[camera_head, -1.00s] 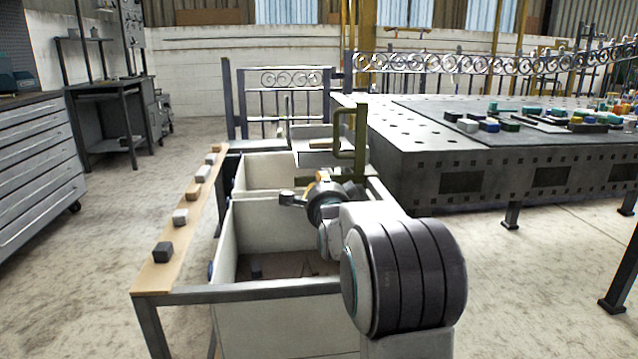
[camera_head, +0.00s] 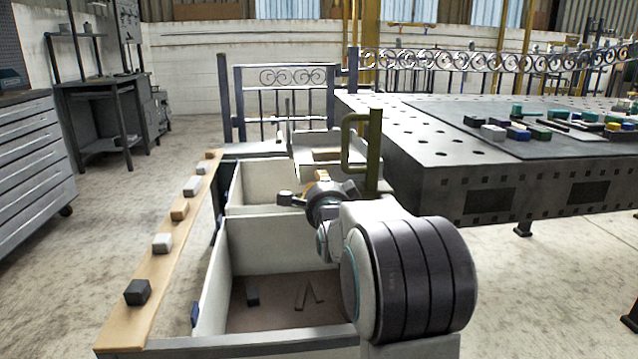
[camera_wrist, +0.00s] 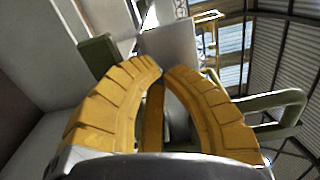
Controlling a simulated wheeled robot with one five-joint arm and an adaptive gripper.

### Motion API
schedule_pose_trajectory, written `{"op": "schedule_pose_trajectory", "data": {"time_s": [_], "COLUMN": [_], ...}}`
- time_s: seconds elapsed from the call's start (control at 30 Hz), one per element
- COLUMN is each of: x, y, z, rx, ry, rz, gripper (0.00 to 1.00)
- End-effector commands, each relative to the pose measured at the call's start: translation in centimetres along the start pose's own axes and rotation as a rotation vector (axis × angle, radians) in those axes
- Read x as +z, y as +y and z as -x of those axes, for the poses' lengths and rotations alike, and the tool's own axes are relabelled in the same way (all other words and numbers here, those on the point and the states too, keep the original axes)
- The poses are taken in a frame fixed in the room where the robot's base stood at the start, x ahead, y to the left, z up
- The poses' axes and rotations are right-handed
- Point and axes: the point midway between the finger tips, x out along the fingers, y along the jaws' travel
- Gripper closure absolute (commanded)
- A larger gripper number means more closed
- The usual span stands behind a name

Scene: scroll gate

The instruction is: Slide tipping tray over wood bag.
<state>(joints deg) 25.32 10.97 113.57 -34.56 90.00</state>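The tipping tray (camera_head: 302,148) is a grey-white open tray at the far end of the row of bins. An olive upright with a D-shaped handle (camera_head: 347,150) stands near it, partly behind my arm. My gripper (camera_wrist: 162,72) has yellow ribbed fingers with tips nearly meeting. A dull yellow strip shows between them; I cannot tell what it is. In the wrist view an olive bar is at left and the olive handle (camera_wrist: 292,108) at right, outside the fingers. I cannot tell which bin is the wood bag. My arm hides the fingertips in the head view.
A near white-walled bin (camera_head: 280,300) holds a dark block and thin pieces. Another bin (camera_head: 262,185) lies beyond it. A wooden plank (camera_head: 172,255) with several blocks runs along the left. A perforated steel table (camera_head: 420,160) stands at right. The floor at left is open.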

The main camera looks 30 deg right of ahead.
Motion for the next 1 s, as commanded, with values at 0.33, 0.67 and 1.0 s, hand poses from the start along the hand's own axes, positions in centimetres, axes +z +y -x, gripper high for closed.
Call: {"op": "schedule_pose_trajectory", "data": {"time_s": [0.33,0.67,1.0], "x": [0.0,0.0,-0.1], "y": [0.0,0.1,-0.1], "z": [-0.2,-4.6,-12.7], "rx": [0.0,0.0,0.003], "ry": [0.0,0.0,0.001], "rz": [0.0,0.0,0.0], "gripper": [1.0,1.0,1.0]}}
